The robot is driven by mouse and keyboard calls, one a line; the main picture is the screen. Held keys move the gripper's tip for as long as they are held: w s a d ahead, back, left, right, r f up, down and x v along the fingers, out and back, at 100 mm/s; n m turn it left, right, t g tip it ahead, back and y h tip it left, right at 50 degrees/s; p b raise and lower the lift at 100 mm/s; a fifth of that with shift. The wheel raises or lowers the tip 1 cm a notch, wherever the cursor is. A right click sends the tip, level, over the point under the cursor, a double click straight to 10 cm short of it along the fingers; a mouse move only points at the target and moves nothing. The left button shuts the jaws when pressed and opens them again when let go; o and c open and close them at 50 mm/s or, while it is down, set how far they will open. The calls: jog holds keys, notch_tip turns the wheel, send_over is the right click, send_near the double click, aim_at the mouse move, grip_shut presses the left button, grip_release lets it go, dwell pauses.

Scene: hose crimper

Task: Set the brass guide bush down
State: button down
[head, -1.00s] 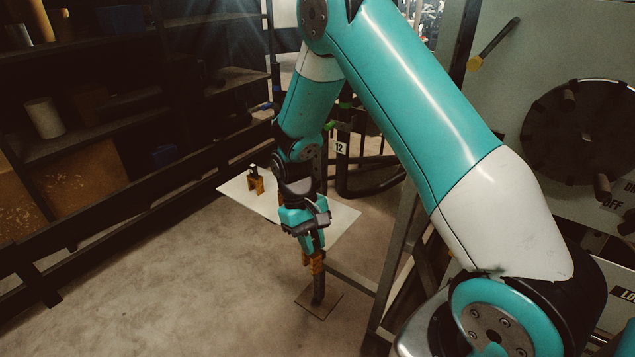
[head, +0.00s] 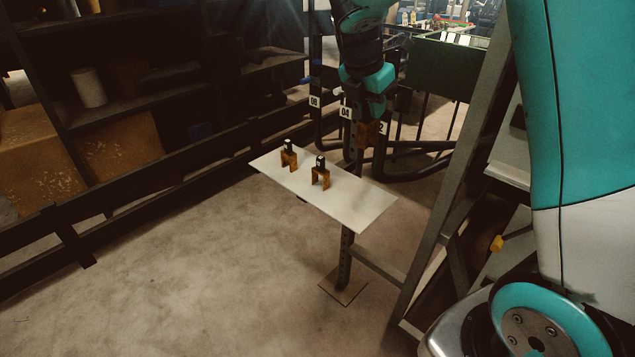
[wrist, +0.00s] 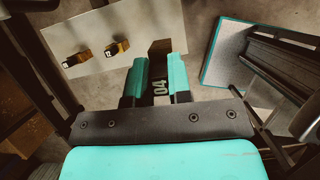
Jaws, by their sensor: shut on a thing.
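My gripper (head: 373,104) is shut on the brass guide bush (head: 368,132), a brown-orange block partly hidden by the fingers. In the wrist view the bush (wrist: 160,47) shows beyond the teal fingers, with a "04" marking between them. It overlaps the right part of a pale plate (wrist: 100,25). In the head view it is above and behind the right half of the plate (head: 358,207); its exact height over the plate cannot be told. Two similar brass fork-shaped pieces with black tops stand on the plate, one left (head: 289,156) and one nearer the middle (head: 321,173).
The plate rests on a dark post (head: 345,260) with a floor foot. Black tubular hoops with number labels (head: 314,101) stand behind it. A grey frame (head: 450,190) rises on the right and dark shelving (head: 125,95) on the left. The plate's right front is bare.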

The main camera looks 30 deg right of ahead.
jog(key=shift+d+r+n, duration=0.1)
jog(key=shift+n, duration=0.2)
notch_tip(320, 180, down, 20)
jog(key=shift+r+b, duration=0.25)
jog(key=shift+b, duration=0.65)
jog(key=shift+f, duration=0.1)
jog(key=c, duration=1.1)
grip_release()
jog(key=shift+o, duration=0.2)
